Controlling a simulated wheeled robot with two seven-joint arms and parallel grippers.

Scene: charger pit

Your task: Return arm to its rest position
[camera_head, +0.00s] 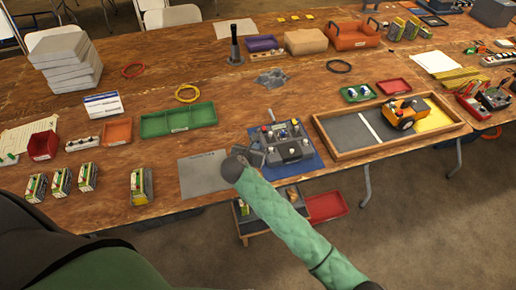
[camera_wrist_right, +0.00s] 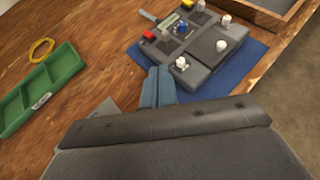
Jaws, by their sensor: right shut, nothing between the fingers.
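My right arm, in a green quilted sleeve, reaches up from the bottom of the head view. Its gripper (camera_head: 251,154) is just in front of the left side of a grey control box (camera_head: 290,150) with knobs and buttons. In the right wrist view, the blue-grey fingers (camera_wrist_right: 157,86) are together and empty, with the tips close to the box's near left edge. Whether they touch it I cannot tell. The box (camera_wrist_right: 192,55) sits on a blue mat (camera_head: 315,164). My left gripper is not in view.
A grey mat (camera_head: 203,176) lies left of the box, near a green tray (camera_head: 180,120). A wooden-framed pit (camera_head: 352,148) with an orange vehicle (camera_head: 405,112) is at right. Small yellow-green boxes (camera_head: 141,187) stand along the front edge. A red bin (camera_head: 326,206) is below the table.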

